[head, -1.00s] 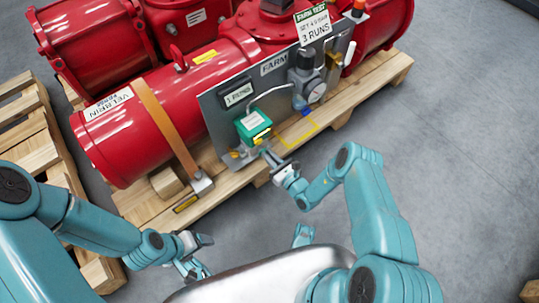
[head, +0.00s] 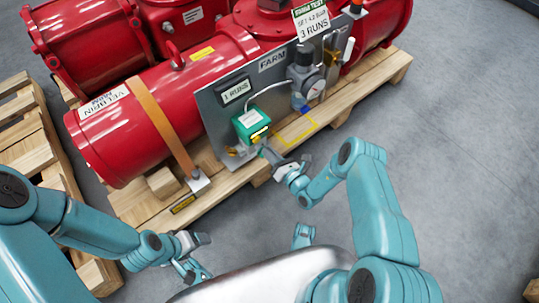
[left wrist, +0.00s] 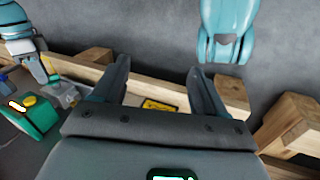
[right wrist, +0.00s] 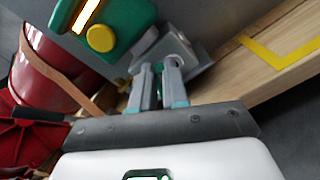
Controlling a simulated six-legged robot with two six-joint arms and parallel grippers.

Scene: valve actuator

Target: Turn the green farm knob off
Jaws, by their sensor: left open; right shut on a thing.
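The grey FARM panel (head: 208,108) stands against a red cylinder. A green box (head: 250,121) with a yellow knob-like part (head: 258,136) is on its lower part; in the right wrist view the box (right wrist: 130,25) and round yellow part (right wrist: 100,38) are close. My right gripper (head: 266,153) is just below the box, shut on a small part by a grey bracket (right wrist: 185,55); its fingers (right wrist: 159,72) mostly hide that part. I cannot tell whether it is a knob. My left gripper (head: 203,256) is open and empty, away from the panel; its fingers (left wrist: 158,70) are spread.
A hanging tag (head: 311,19) reads 3 RUNS. The wooden pallet (head: 350,97) edge runs below the panel. The grey floor (head: 460,150) at right is clear.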

